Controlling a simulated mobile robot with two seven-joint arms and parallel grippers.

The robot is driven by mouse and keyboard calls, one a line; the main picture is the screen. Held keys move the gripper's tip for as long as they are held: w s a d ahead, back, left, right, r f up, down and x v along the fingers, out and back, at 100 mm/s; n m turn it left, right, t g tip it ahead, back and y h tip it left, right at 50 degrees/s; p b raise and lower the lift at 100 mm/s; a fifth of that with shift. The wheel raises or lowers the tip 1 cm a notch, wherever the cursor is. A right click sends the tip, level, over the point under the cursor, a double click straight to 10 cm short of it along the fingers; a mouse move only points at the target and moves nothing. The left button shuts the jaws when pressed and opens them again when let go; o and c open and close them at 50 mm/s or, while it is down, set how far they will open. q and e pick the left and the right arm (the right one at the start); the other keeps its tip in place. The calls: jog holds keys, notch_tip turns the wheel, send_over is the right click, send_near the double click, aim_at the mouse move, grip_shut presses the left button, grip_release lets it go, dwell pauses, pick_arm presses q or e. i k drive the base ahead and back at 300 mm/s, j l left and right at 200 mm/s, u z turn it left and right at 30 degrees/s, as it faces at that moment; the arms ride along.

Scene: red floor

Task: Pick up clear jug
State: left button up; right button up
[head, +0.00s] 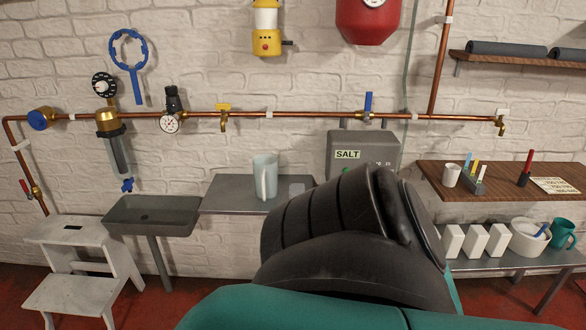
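The clear jug (265,177) is pale, bluish and see-through, with a handle toward the viewer. It stands upright on a grey metal shelf (234,208) against the brick wall, left of the picture's middle. Neither of my grippers shows in the head view. A large black and teal part of my own arm fills the lower middle and covers the right end of the grey shelf. Nothing is seen touching the jug.
A grey sink (152,216) adjoins the shelf on the left, with a white step stool (75,265) beyond it. A grey salt bin (362,150) stands to the right. A copper pipe (285,115) runs above. A wooden shelf (500,184) is at right.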

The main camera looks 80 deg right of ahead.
aim_at(265, 166)
jog(key=z, duration=2.35)
jog(key=i+j+z, duration=0.1)
jog(key=i+j, duration=0.5)
jog(key=j, duration=0.15)
jog(key=i+j+z, duration=0.15)
jog(key=i+j, duration=0.15)
jog(key=j, duration=0.1)
